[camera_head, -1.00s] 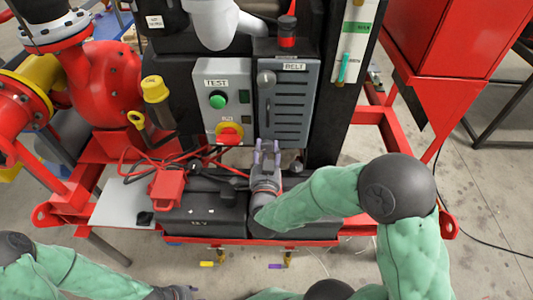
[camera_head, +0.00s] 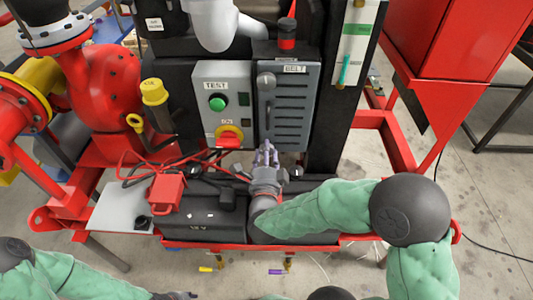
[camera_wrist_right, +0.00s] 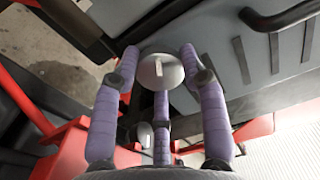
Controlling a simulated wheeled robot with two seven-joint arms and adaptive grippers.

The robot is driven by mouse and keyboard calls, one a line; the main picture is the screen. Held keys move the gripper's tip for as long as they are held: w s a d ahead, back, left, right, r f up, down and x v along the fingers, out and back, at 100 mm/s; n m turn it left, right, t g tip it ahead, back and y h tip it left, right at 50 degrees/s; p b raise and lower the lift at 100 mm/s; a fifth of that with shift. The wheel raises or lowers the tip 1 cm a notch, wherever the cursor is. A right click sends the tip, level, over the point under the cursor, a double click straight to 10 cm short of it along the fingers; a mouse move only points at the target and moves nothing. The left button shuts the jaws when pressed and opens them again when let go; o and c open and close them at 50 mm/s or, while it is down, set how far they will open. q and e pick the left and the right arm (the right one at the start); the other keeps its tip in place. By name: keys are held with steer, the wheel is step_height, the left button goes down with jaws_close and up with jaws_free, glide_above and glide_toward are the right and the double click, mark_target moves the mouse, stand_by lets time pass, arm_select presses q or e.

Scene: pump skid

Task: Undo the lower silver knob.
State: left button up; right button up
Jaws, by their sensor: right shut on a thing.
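The grey panel marked BELT (camera_head: 290,110) stands upright with an upper silver knob (camera_head: 266,81) at its top left. My right gripper (camera_head: 267,150) is at the panel's lower left corner, where its purple fingers hide the lower knob from the head view. In the right wrist view the lower silver knob (camera_wrist_right: 160,70), round with a pale slot-like mark, sits between the tips of my three-fingered right gripper (camera_wrist_right: 161,76), which is shut on it. My left gripper (camera_head: 178,295) shows only partly at the bottom edge, its fingers too small to read.
A control box (camera_head: 222,103) with a green button and a red-yellow switch stands just left of the panel. A black battery (camera_head: 200,218) with a red clamp (camera_head: 166,190) and cables lies below. The red skid frame (camera_head: 205,245) runs along the front.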

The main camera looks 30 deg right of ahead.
steer(key=m, duration=1)
steer(key=shift+m, duration=0.4)
stand_by(0.4)
steer(key=o, duration=1.1)
steer(key=shift+o, duration=0.2)
steer(key=v, duration=1)
steer(key=shift+s+a, duration=0.1)
steer(key=shift+v, duration=0.85)
